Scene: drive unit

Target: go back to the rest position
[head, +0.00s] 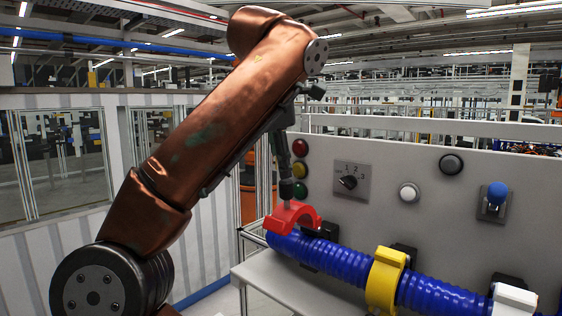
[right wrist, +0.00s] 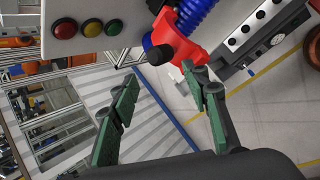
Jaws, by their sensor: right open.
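My right gripper (right wrist: 160,74) is open and empty in the right wrist view, its two green fingers spread wide apart. In the head view, this gripper (head: 245,182) is partly hidden behind a copper-coloured arm of mine. A red clamp (head: 294,214) with a dark knob sits at the left end of the blue ribbed hose (head: 440,296). The red clamp (right wrist: 176,43) and blue hose (right wrist: 194,14) also show beyond the fingers in the right wrist view. Nothing lies between the fingertips. My left gripper is not in view.
A grey panel (head: 400,165) carries red, yellow and green lights (head: 300,169), a rotary switch (head: 348,182) and a blue-topped lever (head: 496,194). A yellow clamp (head: 384,280) and a white clamp (head: 512,300) hold the hose. A ribbed white wall (head: 210,240) stands left.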

